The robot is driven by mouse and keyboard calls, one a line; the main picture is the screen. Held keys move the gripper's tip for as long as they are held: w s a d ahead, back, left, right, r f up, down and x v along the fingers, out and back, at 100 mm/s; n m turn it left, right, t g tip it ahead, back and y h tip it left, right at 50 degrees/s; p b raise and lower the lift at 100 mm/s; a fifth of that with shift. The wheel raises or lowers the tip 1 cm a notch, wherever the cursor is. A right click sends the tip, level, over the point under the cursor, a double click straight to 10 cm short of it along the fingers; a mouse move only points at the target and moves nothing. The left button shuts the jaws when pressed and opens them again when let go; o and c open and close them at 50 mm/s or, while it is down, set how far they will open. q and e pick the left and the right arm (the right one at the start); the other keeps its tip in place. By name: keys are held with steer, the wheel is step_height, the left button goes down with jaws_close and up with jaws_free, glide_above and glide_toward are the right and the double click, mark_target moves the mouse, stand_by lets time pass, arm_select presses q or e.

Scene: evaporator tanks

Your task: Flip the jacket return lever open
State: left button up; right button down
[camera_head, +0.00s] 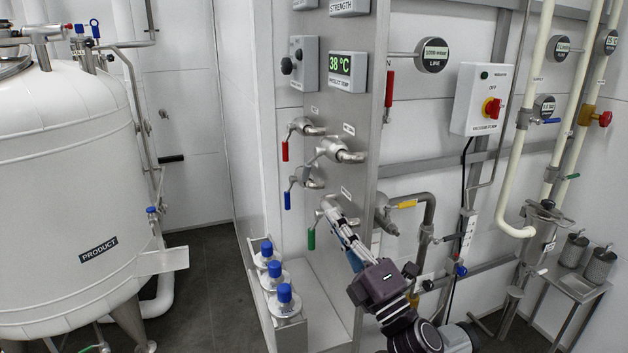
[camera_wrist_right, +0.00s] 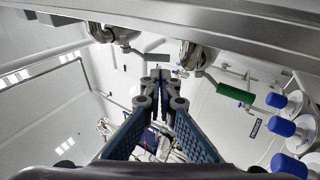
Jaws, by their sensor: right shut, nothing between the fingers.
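Several lever valves sit on the grey panel (camera_head: 330,110) in the head view, with a red handle (camera_head: 285,151), a blue handle (camera_head: 287,200) and a green handle (camera_head: 311,240), all hanging down. Their small labels are unreadable, so I cannot tell which is the jacket return lever. My right gripper (camera_head: 329,206) reaches up to the lowest valve, beside the green handle, and hides part of that valve. In the right wrist view the fingers (camera_wrist_right: 161,78) are shut and empty, with the green handle (camera_wrist_right: 236,94) apart from them on the right. My left gripper is not in view.
Three blue-capped bottles (camera_head: 275,275) stand on a ledge below the valves. A yellow-handled valve (camera_head: 403,204) and pipe are right of my gripper. A white product tank (camera_head: 65,185) stands at left, with open floor between.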

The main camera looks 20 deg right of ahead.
mark_target(307, 178)
steer(key=p+x, duration=0.3)
steer(key=x, duration=0.5)
steer(key=shift+w+r, duration=0.2)
steer(key=shift+w+a, duration=0.15)
steer(key=shift+w, duration=0.1)
steer(key=shift+w, duration=0.5)
steer(key=shift+b, duration=0.3)
